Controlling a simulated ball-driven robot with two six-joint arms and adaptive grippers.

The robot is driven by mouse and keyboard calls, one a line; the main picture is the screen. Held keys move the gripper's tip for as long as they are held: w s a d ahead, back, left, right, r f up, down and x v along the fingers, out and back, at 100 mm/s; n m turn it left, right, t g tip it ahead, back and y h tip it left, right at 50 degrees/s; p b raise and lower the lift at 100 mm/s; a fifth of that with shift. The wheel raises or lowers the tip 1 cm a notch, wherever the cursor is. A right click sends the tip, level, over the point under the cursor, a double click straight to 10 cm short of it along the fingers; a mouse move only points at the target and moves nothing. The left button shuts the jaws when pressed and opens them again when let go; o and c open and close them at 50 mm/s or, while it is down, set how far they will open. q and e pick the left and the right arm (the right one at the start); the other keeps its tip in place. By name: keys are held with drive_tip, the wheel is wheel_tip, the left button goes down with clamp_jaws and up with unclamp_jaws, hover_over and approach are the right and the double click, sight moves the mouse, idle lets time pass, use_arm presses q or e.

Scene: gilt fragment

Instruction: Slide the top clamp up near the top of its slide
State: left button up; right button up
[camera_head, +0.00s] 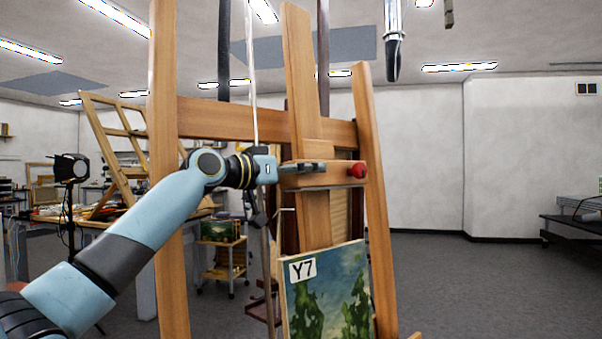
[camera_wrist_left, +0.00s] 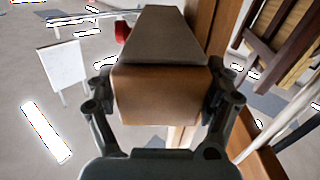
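The top clamp (camera_head: 325,181) is a wooden block with a red knob (camera_head: 357,170) at its right end. It sits on the upright slide (camera_head: 316,220) of the wooden easel, below the crossbar and clear above the painting (camera_head: 345,290) labelled Y7. My left gripper (camera_head: 300,168) reaches the clamp's left end from the left. In the left wrist view the clamp block (camera_wrist_left: 160,92) fills the space between my left gripper's two fingers (camera_wrist_left: 162,98), which press on both sides. The red knob shows small behind it (camera_wrist_left: 122,31). My right gripper is in neither view.
The easel's left post (camera_head: 165,200) and right post (camera_head: 373,200) flank the slide, and its crossbar (camera_head: 230,120) runs just above the clamp. A silver-and-black object (camera_head: 393,45) hangs at the top. The floor at right is open.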

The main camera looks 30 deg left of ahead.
use_arm(q)
drive_tip(key=shift+s+a+f, duration=0.15)
drive_tip(key=shift+s+a, duration=0.1)
drive_tip(key=shift+s, duration=0.2)
drive_tip(key=v, duration=1.1)
